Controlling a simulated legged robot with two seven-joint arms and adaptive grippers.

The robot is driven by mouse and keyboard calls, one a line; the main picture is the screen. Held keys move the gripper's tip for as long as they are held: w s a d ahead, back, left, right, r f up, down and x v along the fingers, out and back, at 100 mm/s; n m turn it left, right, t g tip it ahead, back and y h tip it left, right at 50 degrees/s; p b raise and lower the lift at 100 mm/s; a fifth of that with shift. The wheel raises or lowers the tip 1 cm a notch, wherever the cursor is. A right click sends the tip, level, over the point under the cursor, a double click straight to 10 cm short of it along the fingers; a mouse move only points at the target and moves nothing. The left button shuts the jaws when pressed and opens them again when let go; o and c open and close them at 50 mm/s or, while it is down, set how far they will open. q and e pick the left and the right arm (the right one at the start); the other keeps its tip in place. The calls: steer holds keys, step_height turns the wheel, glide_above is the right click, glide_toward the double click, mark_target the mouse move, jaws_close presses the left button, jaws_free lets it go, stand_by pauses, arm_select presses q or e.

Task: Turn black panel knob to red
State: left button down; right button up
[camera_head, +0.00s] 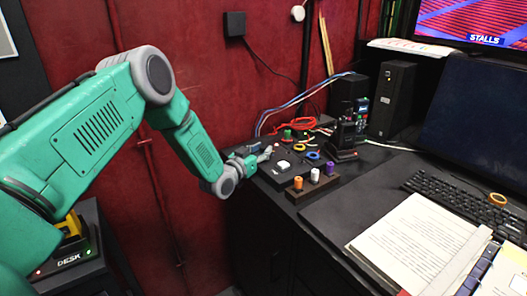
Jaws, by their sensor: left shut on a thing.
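A black panel (290,175) with several coloured parts lies at the left end of the desk. On it I see a white square button, a yellow ring and a blue ring. My left arm reaches in from the left, and my left gripper (262,155) is at the panel's left edge. Its fingers are shut on a small part there, likely the knob, which the fingers mostly hide. I cannot make out its colour marks or which way it points. My right gripper is not in view.
A dark block with orange, white and purple pegs (314,177) stands at the panel's front. Behind are red cables (292,124), a black device (346,135) and a black tower (391,98).

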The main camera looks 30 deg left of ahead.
arm_select(q)
steer(key=shift+s+d+f+m+h, duration=0.1)
steer(key=shift+f+m+h, duration=0.2)
steer(key=h+b, duration=0.1)
steer(key=a+m+h, duration=0.1)
steer(key=shift+f+m+h+b, duration=0.2)
steer(key=shift+m+h+b, duration=0.1)
steer(key=shift+h+b, duration=0.1)
steer(key=m+g+h+b, duration=0.1)
steer(key=m+h+b, duration=0.1)
steer(key=h, duration=0.1)
steer(key=shift+d+m+g+h, duration=0.15)
steer(key=shift+m+g+h, duration=0.15)
steer(key=shift+g+h, duration=0.1)
steer(key=shift+m+g+h+b, duration=0.5)
steer(key=shift+m+g+h, duration=0.15)
steer(key=shift+h, duration=0.25)
steer(key=c, duration=1.3)
jaws_free()
steer(key=shift+o, duration=0.2)
steer(key=shift+a, duration=0.2)
steer(key=shift+r, duration=0.1)
